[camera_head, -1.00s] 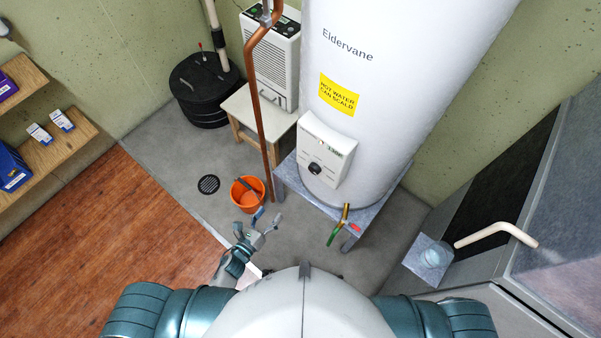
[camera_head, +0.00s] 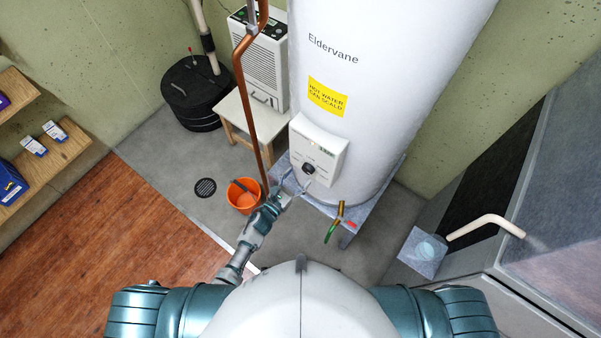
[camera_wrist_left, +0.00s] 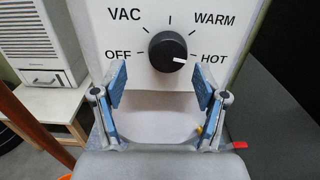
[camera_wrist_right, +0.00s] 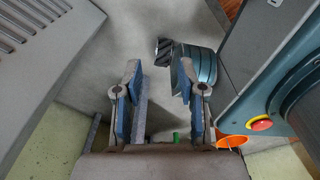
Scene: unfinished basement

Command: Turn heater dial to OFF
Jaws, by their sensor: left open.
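The heater dial is a round black knob (camera_head: 309,169) on the white control box (camera_head: 326,140) of the water heater. In the left wrist view the dial (camera_wrist_left: 168,52) is ringed by the labels VAC, WARM, OFF and HOT, and its white pointer mark is at HOT. My left gripper (camera_head: 294,186) is open just in front of and below the dial. In its wrist view the fingertips (camera_wrist_left: 161,85) stand to either side below the knob, apart from it, with nothing between them. My right gripper (camera_wrist_right: 157,80) is open and empty in its own wrist view; the head view does not show it.
The white water heater (camera_head: 400,60) stands on a grey platform (camera_head: 363,214). A copper pipe (camera_head: 251,110) runs upright left of the control box. An orange bucket (camera_head: 243,203) is on the floor left of my left gripper. A brass tap (camera_head: 339,212) juts out below the heater.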

